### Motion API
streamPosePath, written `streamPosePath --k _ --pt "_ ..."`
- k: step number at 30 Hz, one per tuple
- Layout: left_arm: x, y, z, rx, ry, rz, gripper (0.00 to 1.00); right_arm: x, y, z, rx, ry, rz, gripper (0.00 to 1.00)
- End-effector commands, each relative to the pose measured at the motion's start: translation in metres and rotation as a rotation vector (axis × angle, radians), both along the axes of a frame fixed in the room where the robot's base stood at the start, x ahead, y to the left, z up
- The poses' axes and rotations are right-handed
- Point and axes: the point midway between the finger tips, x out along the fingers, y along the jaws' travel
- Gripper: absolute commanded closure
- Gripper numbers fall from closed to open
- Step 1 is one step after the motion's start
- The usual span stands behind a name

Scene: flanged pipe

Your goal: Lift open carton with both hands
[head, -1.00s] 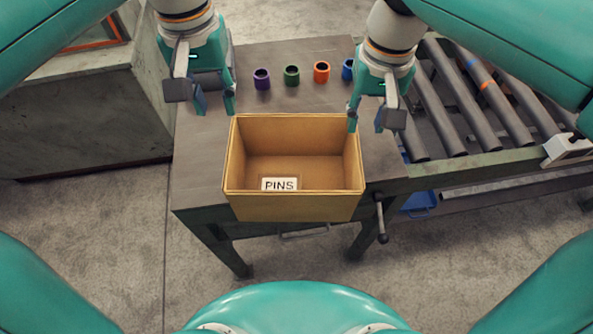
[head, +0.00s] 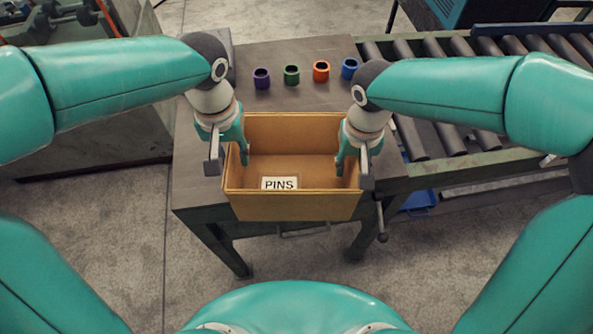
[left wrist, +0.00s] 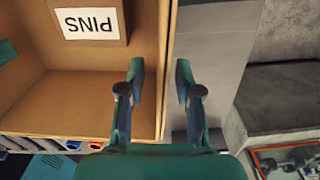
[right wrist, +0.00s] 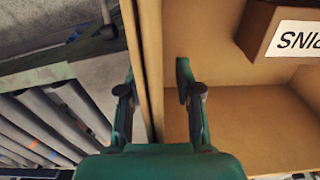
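An open cardboard carton (head: 290,207) stands on the grey workbench (head: 190,175). A box labelled PINS (head: 279,184) sits inside it, and it also shows in the left wrist view (left wrist: 90,22). My left gripper (head: 230,162) is open at the carton's left wall, one finger inside and one outside; the wall (left wrist: 168,70) runs between the fingers without visible contact. My right gripper (head: 353,172) is open at the right wall in the same way, with that wall (right wrist: 150,70) between its fingers. The lower parts of the inner fingers are partly hidden in the head view.
Purple (head: 261,79), green (head: 291,75), orange (head: 321,70) and blue (head: 350,68) rings stand behind the carton. A roller conveyor (head: 440,140) is at the right. A lever handle (head: 382,225) projects at the bench's front right. A blue bin (head: 418,203) is below.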

Motion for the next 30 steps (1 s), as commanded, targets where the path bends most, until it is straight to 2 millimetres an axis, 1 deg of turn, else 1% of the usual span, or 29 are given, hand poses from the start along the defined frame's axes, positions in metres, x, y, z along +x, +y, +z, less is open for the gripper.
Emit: streamPosePath --k 8,9,15,30 --pt "-0.0001 0.0000 -0.0017 0.000 0.001 0.000 0.66 -0.0001 -0.0002 -0.0014 0.000 0.000 -0.001 0.66" --pt "-0.0001 0.0000 -0.0016 0.000 0.001 0.000 0.67 -0.0001 -0.0002 -0.0013 0.000 0.000 -0.001 0.67" --pt "-0.0001 -0.0002 -0.0015 0.000 0.001 -0.001 1.00 -0.0001 -0.0002 -0.0011 0.000 0.000 -0.001 1.00" --pt "0.0002 -0.0006 -0.0002 0.000 0.000 -0.001 1.00 0.0002 -0.0005 0.0003 0.001 -0.002 -0.002 1.00"
